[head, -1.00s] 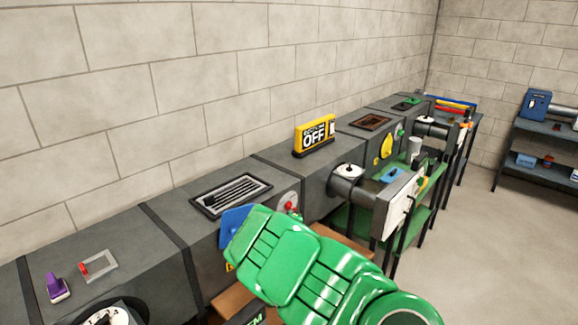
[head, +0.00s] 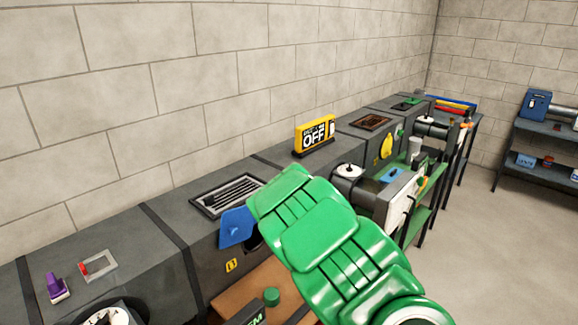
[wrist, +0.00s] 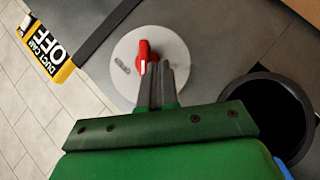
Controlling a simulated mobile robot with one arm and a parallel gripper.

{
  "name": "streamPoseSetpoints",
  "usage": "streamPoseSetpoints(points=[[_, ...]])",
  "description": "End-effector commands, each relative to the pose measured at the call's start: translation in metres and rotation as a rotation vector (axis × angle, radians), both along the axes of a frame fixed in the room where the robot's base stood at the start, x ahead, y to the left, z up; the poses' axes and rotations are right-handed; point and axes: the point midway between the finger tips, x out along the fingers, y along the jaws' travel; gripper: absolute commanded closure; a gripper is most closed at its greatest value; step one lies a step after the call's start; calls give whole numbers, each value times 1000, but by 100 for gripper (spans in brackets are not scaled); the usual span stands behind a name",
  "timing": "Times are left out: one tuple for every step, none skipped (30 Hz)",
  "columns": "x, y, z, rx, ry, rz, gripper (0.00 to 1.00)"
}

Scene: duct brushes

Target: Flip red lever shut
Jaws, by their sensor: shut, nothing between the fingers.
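The red lever (wrist: 143,54) stands on a round light-grey plate (wrist: 176,52) on the duct's side, in the wrist view. My gripper (wrist: 154,68) is shut and empty. Its fingertips are right at the lever's lower end in the picture and overlap it; I cannot tell whether they touch it. In the head view my green arm reaches over to the duct and hides the lever and the fingertips.
A round dark opening (wrist: 268,115) is right of the plate in the wrist view. A blue flap (head: 237,227) hangs open by it. A yellow "OFF" sign (head: 315,134) and a slotted grille (head: 232,195) sit on the duct top. Open floor lies to the right.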

Motion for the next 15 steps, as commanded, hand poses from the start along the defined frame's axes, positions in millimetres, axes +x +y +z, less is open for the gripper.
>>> streamPoseSetpoints(points=[[0,0,1,10,8,-1,100],[0,0,1,16,14,-1,100],[0,0,2,24,21,-1,100],[0,0,2,30,26,-1,100],[1,0,2,34,31,-1,100],[1,0,3,40,37,1,100],[1,0,3,46,41,0,100],[1,0,3,50,46,1,100],[1,0,3,56,52,1,100],[1,0,4,60,56,1,100],[1,0,4,64,60,1,100],[1,0,4,70,66,0,100],[1,-1,4,74,70,0,100],[1,-1,4,78,74,1,100],[0,1,6,78,76,1,100]])
